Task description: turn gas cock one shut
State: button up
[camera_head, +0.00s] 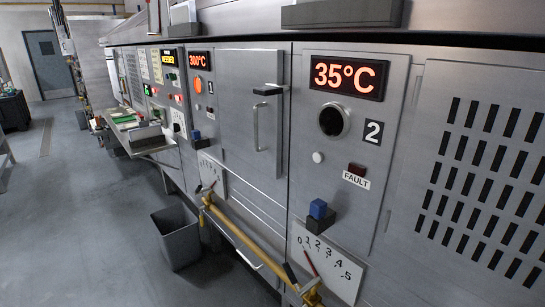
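A yellow gas pipe (240,236) runs low along the front of the grey cabinets. At its far end, below the 300°C panel, is a small yellow fitting (207,199), seemingly gas cock one; its handle is too small to read. A white scale plate (211,177) with a red pointer is beside it. A nearer yellow fitting (312,296) with a dark handle (291,275) is by the 0-to-5 scale plate (338,266) under the panel marked 2, partly cut by the bottom edge. My gripper is not in view.
The 300°C display (199,60) is above a glowing orange port (198,85); the 35°C display (348,77) is above a dark port (333,121). A grey bin (178,238) stands on the floor near the pipe. Floor to the left is open.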

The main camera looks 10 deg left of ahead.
aim_at(202, 217)
jog(key=i+j, duration=0.3)
jog(key=j, duration=0.25)
jog(key=i+j, duration=0.3)
jog(key=j, duration=0.25)
jog(key=i+j, duration=0.3)
jog(key=j, duration=0.25)
jog(key=i+j, duration=0.3)
jog(key=j, duration=0.25)
jog(key=i+j+z, duration=0.1)
jog(key=i+j, duration=0.2)
jog(key=j, duration=0.3)
jog(key=i+j, duration=0.25)
jog(key=j, duration=0.3)
jog(key=i+j, duration=0.3)
jog(key=j, duration=0.3)
jog(key=i+j, duration=0.3)
jog(key=j, duration=0.25)
